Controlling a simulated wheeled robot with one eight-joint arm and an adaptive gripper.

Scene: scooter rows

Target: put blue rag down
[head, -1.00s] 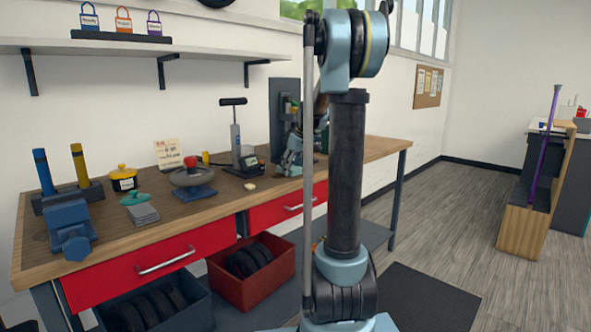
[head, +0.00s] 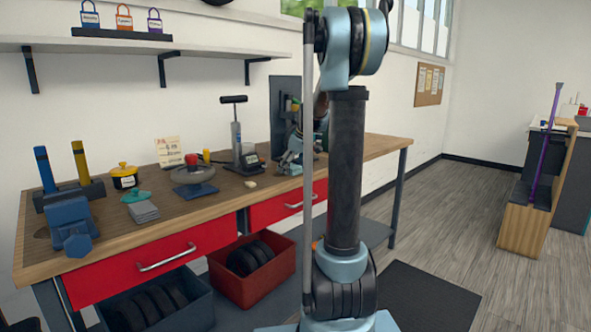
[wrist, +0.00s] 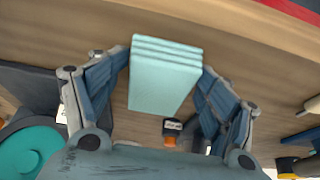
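The blue rag (wrist: 163,85) is a pale blue-green folded stack in the wrist view. It sits between the two fingers of my gripper (wrist: 166,66), whose tips meet its left and right edges. Wood of the workbench (wrist: 240,45) lies beyond the rag; I cannot tell whether they touch. In the head view my gripper (head: 290,162) is low over the back middle of the workbench (head: 365,152), partly behind my arm. The rag cannot be made out there.
A dark upright panel (head: 284,95) stands behind. In the wrist view a teal disc (wrist: 25,152) is close at left. The bench's right end looks clear.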

